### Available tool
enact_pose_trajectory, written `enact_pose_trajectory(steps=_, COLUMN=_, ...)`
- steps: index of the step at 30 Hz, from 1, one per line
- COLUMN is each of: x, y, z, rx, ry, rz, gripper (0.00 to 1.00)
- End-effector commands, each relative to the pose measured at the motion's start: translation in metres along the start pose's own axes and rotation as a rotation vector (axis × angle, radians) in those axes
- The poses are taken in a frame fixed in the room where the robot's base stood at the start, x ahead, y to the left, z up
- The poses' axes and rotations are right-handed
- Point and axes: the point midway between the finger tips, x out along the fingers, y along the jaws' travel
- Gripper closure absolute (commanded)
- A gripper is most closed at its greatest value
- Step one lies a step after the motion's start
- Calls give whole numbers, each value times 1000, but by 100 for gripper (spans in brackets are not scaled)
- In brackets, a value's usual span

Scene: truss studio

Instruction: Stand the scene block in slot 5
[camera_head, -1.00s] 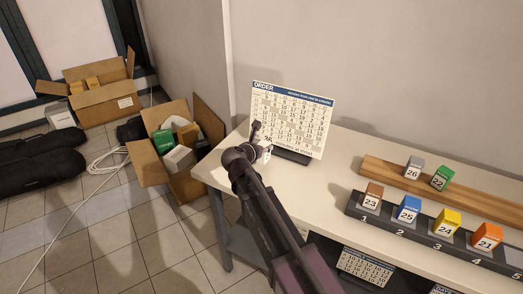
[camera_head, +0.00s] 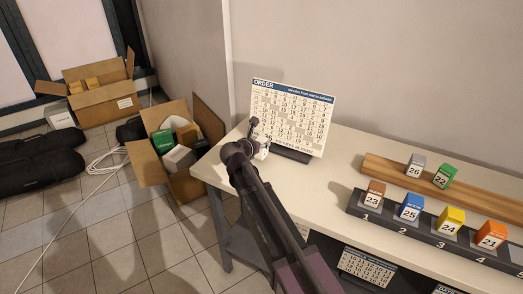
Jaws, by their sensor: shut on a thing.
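My gripper (camera_head: 257,140) is at the left end of the table, in front of the order board (camera_head: 291,115). It is shut on a small white block (camera_head: 263,153), mostly hidden by my wrist; its face cannot be read. The dark numbered rack (camera_head: 384,223) is on the right. A brown block 23 (camera_head: 374,194) stands in slot 1, a blue block 25 (camera_head: 410,208) in slot 2, a yellow block 24 (camera_head: 450,222) in slot 3 and an orange block 21 (camera_head: 490,236) in slot 4. Slot 5 (camera_head: 515,256) is at the right edge, partly cut off, with no block visible.
A wooden ledge (camera_head: 392,170) behind the rack holds a grey block 26 (camera_head: 415,165) and a green block 22 (camera_head: 445,176). The tabletop (camera_head: 325,190) between my arm and the rack is clear. Open cartons (camera_head: 172,150) stand on the floor left of the table.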

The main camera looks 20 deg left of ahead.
Motion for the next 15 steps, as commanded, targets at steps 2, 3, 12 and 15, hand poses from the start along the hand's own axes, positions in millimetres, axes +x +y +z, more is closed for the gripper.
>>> enact_pose_trajectory(steps=2, x=4, y=0, z=-11, rx=0, ry=0, rz=0, gripper=95)
enact_pose_trajectory(steps=3, x=5, y=0, z=-13, rx=0, ry=0, rz=0, gripper=95)
enact_pose_trajectory(steps=12, x=7, y=0, z=-18, rx=0, ry=0, rz=0, gripper=95)
enact_pose_trajectory(steps=15, x=7, y=0, z=-17, rx=0, ry=0, rz=0, gripper=95)
